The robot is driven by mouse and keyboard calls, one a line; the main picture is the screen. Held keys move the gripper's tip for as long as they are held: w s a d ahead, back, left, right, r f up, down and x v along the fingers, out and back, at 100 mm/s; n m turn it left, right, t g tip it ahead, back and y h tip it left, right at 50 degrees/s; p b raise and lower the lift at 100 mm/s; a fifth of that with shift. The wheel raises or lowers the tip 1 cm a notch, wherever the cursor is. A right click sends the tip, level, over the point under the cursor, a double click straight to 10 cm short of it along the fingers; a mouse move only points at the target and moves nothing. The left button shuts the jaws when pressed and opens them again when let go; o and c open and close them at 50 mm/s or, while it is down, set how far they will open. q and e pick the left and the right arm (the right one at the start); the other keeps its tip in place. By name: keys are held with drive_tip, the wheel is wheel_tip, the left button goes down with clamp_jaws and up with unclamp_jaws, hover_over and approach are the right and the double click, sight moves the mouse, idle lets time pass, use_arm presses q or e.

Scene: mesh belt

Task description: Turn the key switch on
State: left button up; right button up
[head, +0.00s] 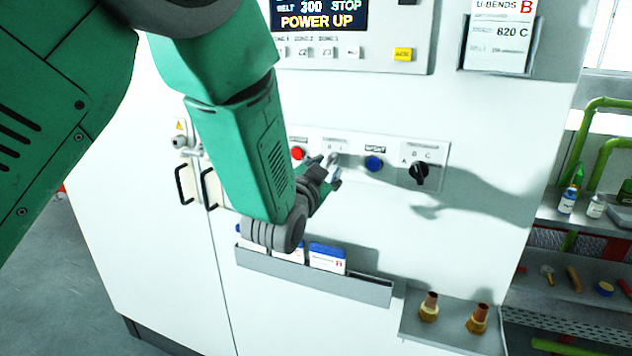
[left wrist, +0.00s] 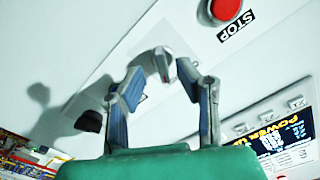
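The key switch (head: 333,159) is a small silver piece on the white panel strip, between the red button and the blue button. In the left wrist view the silver key (left wrist: 160,64) stands between my fingertips. My left gripper (head: 328,173) is in front of the panel, pointing at the switch. In the left wrist view its two blue-grey fingers (left wrist: 155,80) are apart on either side of the key. A gap shows at the left finger; whether the right fingertip touches the key I cannot tell. The key's position marks are too small to read. My right gripper is out of view.
A red STOP button (head: 297,153) is left of the switch; a blue button (head: 374,163) and a black selector knob (head: 419,173) are right. The display (head: 318,14) above reads POWER UP. A card rack (head: 312,275) juts out below. Two brass fittings stand on a ledge (head: 455,330).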

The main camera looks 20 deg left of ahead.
use_arm(q)
drive_tip(key=s, duration=0.8)
drive_tip(key=shift+s, duration=0.15)
drive_tip(key=shift+a+f, duration=0.1)
drive_tip(key=s+a+f+n+g+b, duration=0.1)
drive_tip(key=s+a+f+g+b, duration=0.2)
drive_tip(key=f, duration=0.8)
drive_tip(key=s+a+f+n+g+b, duration=0.1)
drive_tip(key=s+f+g+b, duration=0.15)
drive_tip(key=s+f, duration=0.65)
drive_tip(key=s+a+f+n+g+b, duration=0.15)
drive_tip(key=f+g, duration=0.25)
drive_tip(key=f, duration=1)
drive_tip(key=s+a+f+n+g+b, duration=0.2)
drive_tip(key=s+f+g+b, duration=0.3)
drive_tip(key=s+f, duration=1.3)
drive_tip(key=s+a+g, duration=0.1)
drive_tip(key=s+g, duration=0.2)
drive_tip(key=s, duration=0.1)
drive_tip(key=shift+y, duration=0.3)
drive_tip(key=shift+w+d+n, duration=0.1)
drive_tip(key=shift+w+n, duration=0.05)
drive_tip(key=shift+n, duration=0.1)
